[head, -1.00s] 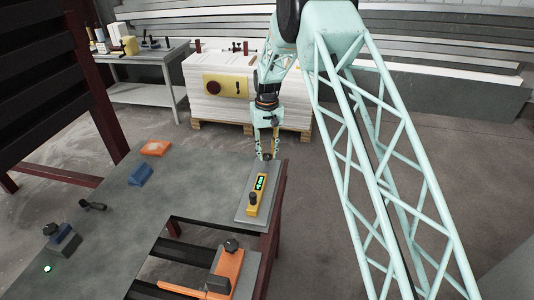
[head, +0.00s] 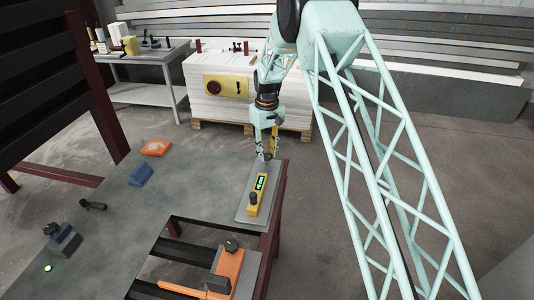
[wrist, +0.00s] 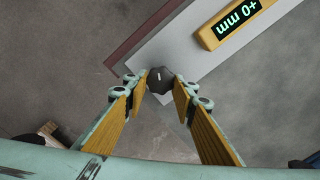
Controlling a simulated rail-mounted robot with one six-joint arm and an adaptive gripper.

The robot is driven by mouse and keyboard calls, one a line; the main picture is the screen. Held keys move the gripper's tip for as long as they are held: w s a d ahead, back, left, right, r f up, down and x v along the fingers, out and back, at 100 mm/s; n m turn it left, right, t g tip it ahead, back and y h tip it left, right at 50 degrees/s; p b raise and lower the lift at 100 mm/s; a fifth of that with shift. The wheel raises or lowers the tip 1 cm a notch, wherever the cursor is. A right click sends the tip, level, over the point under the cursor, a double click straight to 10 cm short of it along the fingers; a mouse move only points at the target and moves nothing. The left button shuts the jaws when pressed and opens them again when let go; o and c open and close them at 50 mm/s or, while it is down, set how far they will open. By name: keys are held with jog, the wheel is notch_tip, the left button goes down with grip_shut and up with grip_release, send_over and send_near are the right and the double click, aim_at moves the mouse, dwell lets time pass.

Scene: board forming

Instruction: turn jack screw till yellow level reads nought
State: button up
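The yellow level (head: 257,195) lies on a grey plate (head: 243,217) at the table's right edge. In the wrist view the level (wrist: 207,39) is upside down and its green display appears to read +0 mm. The jack screw's dark knob (wrist: 160,79) is at the plate's corner in the wrist view, between the fingertips. My gripper (wrist: 161,78) points down over it, one finger on each side, and the tips appear to touch the knob. In the head view my gripper (head: 268,158) is at the plate's far end and hides the knob.
An orange clamp-like piece (head: 228,268) with a black knob is nearer on the table, beside an opening. Blue (head: 141,174) and orange (head: 156,148) blocks lie left. A white stack (head: 215,107) on a pallet stands behind. The floor right of the table is clear.

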aim_at(267, 155)
jog(key=o, duration=0.4)
jog(key=shift+f, duration=0.2)
jog(key=shift+r, duration=0.1)
jog(key=shift+r, duration=0.2)
notch_tip(267, 155, up, 12)
jog(key=shift+f, duration=0.2)
dwell(0.5)
